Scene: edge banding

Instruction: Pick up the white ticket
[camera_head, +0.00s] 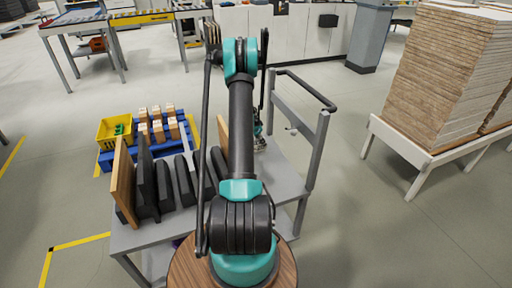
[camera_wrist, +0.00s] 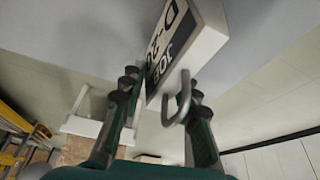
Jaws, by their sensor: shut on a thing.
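The white ticket (camera_wrist: 208,22) shows in the wrist view as a thick white tag with large dark lettering and a grey metal hook at its near end. My gripper (camera_wrist: 162,88) has one finger on each side of the ticket's near end and is shut on it. The contact itself is partly hidden by the fingers. In the head view my gripper (camera_head: 259,142) is mostly hidden behind my arm, above the far right part of the grey cart (camera_head: 285,178), and the ticket cannot be made out.
On the cart's left stand a wooden board (camera_head: 123,184) and several dark blocks. A yellow bin (camera_head: 114,131) and a blue pallet (camera_head: 183,146) with wooden pieces lie behind them. The cart's handle (camera_head: 312,90) rises at the right. A board stack (camera_head: 440,75) stands farther right; floor between is clear.

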